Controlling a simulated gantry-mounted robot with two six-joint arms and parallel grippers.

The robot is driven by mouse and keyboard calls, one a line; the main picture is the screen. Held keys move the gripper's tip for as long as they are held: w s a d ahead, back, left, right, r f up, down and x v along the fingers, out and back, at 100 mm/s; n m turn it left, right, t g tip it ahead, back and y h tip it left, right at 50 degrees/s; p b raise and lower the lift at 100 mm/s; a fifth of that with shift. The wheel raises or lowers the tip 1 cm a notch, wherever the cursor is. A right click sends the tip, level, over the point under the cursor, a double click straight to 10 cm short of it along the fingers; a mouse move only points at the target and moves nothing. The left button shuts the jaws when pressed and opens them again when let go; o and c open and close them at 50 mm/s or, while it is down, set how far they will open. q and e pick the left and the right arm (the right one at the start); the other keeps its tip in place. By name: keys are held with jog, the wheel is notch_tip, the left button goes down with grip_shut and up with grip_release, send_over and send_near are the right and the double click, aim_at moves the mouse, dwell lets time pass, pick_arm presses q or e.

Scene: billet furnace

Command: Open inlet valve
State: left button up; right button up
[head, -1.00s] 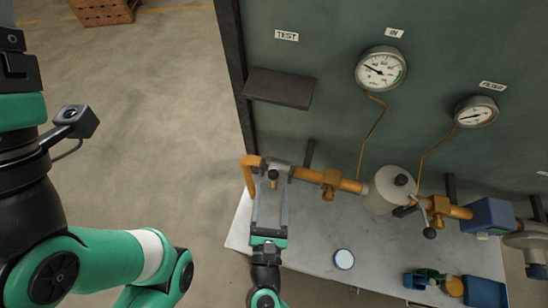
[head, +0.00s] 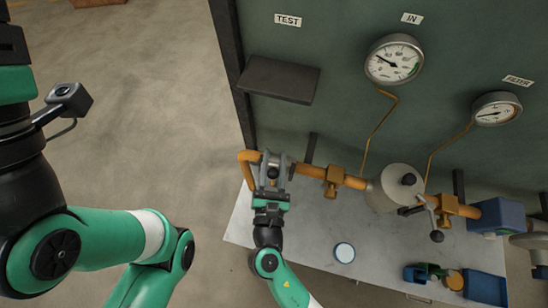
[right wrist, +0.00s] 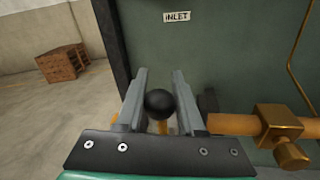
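The inlet valve's black ball knob (right wrist: 160,103) is between the two grey fingers of my right gripper (right wrist: 160,90) in the right wrist view. The fingers stand apart on either side of it; I cannot tell whether they touch it. In the head view the right gripper (head: 274,160) is over the left end of the orange pipe (head: 345,180), around the knob (head: 272,173). The valve body is mostly hidden behind the fingers. The INLET label (right wrist: 177,16) is on the green panel above. My left arm shows at the left, but its gripper is outside the picture.
A dark shelf (head: 278,79) juts from the panel above the right gripper. Right along the pipe are a brass fitting (head: 334,181), a grey vessel (head: 397,187) and a lever with a black knob (head: 437,236). A small round dish (head: 344,253) lies on the grey bench (head: 300,250).

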grip_shut()
dwell(1.0)
